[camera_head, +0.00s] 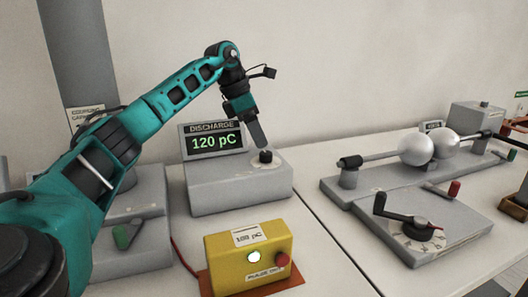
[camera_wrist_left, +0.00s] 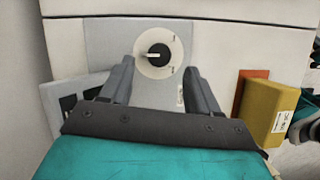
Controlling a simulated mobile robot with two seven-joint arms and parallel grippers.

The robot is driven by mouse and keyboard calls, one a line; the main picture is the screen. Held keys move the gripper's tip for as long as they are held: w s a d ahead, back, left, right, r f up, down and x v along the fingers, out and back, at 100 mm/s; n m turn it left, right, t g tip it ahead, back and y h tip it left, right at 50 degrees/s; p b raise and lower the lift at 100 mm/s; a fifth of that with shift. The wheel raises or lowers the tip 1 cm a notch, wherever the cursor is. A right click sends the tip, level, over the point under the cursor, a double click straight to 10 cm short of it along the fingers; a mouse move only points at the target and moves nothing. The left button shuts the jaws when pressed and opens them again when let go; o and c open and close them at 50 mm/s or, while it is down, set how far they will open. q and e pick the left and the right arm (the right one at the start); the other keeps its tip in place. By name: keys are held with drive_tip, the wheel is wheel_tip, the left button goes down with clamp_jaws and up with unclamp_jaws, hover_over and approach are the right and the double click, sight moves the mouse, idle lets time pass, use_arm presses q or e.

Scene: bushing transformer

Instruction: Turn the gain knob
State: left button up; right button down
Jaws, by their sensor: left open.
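The gain knob (camera_head: 265,156) is a small black knob on a pale round dial, on top of the grey discharge unit (camera_head: 235,190). The unit's display (camera_head: 214,141) reads 120 pC in green. In the left wrist view the knob (camera_wrist_left: 154,55) shows a white pointer line directed left. My left gripper (camera_head: 258,135) is above the unit, its fingers pointing down close to the knob. In the left wrist view the open left gripper (camera_wrist_left: 160,80) has its fingers on either side of the knob's line, apart from it. My right gripper is not in view.
To the right are a sphere-gap device (camera_head: 415,150) and a crank dial (camera_head: 418,230). A grey block (camera_head: 130,250) with a green lever stands left.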

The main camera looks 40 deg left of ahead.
sight(266, 153)
use_arm(q)
drive_tip(key=x, duration=0.5)
drive_tip(key=c, duration=1)
